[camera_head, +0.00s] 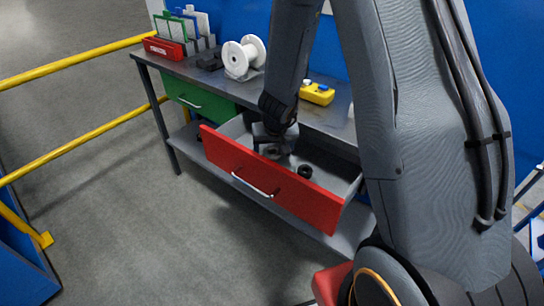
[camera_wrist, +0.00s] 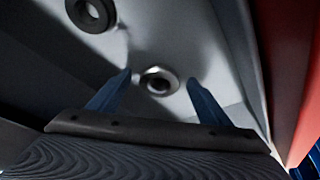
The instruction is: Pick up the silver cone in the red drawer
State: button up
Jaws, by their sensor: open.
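The red drawer (camera_head: 258,182) is pulled open under the workbench; its red front also shows at the right in the wrist view (camera_wrist: 292,60). In the wrist view the silver cone (camera_wrist: 159,81), a small shiny ring shape with a dark centre, rests on the grey drawer floor. My gripper (camera_wrist: 158,80) is open, its two blue fingers on either side of the cone in the picture; I cannot tell whether they touch it. In the head view my gripper (camera_head: 276,143) reaches down into the drawer, and the cone cannot be made out clearly there.
A dark ring-shaped part (camera_wrist: 91,14) lies in the drawer beyond the cone; a dark part (camera_head: 304,171) shows there in the head view. A white spool (camera_head: 243,57), a yellow box (camera_head: 317,94) and a red rack (camera_head: 164,47) stand on the bench above. The green drawer (camera_head: 198,103) is shut.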

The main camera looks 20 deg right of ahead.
aim_at(275, 156)
jog(key=c, duration=1.3)
jog(key=shift+r, duration=0.1)
jog(key=shift+r, duration=0.1)
jog(key=shift+r+p, duration=0.65)
jog(key=shift+p, duration=0.3)
jog(key=s+b, duration=0.3)
jog(key=shift+s+a+f, duration=0.2)
jog(key=shift+a+f, duration=0.05)
jog(key=shift+a, duration=0.05)
jog(key=shift+s+r, duration=0.2)
jog(key=shift+s, duration=0.15)
notch_tip(275, 156, up, 14)
jog(key=p, duration=1.5)
jog(key=shift+f+p, duration=0.2)
jog(key=shift+p, duration=0.1)
